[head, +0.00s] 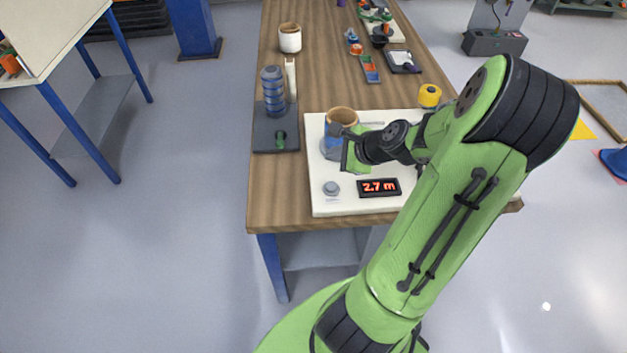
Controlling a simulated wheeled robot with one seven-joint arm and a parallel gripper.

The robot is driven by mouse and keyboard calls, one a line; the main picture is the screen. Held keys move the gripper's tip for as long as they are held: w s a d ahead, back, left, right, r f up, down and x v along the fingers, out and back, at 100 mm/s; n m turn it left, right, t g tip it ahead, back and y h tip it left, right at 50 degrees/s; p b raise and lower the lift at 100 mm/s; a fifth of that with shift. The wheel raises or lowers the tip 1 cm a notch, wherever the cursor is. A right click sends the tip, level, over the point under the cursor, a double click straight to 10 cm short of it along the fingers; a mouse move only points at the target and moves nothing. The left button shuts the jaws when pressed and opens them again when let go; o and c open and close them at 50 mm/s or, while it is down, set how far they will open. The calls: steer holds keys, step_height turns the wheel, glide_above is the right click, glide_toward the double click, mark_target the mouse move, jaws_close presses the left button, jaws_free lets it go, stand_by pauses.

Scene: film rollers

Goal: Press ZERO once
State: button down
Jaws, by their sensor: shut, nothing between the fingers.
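A white board (340,208) lies on the near end of the wooden table. A small round grey button (331,187) stands near its front left corner. I cannot read any ZERO label on it. Right of the button, a black display (379,187) shows "2.7 m" in red. My gripper (346,152) is over the board, behind the button and apart from it in the picture. It is shut and empty; its fingertips are small and hard to make out. A brown-topped roller (342,115) stands behind the gripper, which partly covers its lower part.
A yellow roller (429,95) is at the board's back right. A dark tray (265,140) with a stack of blue rings (273,90) stands left of the board. My arm covers the board's right part. The board's front strip around the button is clear.

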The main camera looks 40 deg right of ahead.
steer(key=shift+d+f, duration=0.15)
steer(key=shift+d, duration=0.05)
steer(key=b, duration=0.8)
glide_above(334, 188)
step_height(334, 188, down, 8)
steer(key=shift+f, duration=0.4)
stand_by(1.3)
steer(key=shift+f+b, duration=0.3)
steer(key=shift+f, duration=0.1)
steer(key=shift+f, duration=0.45)
stand_by(0.4)
steer(key=shift+r+p, duration=0.75)
steer(key=shift+r, duration=0.15)
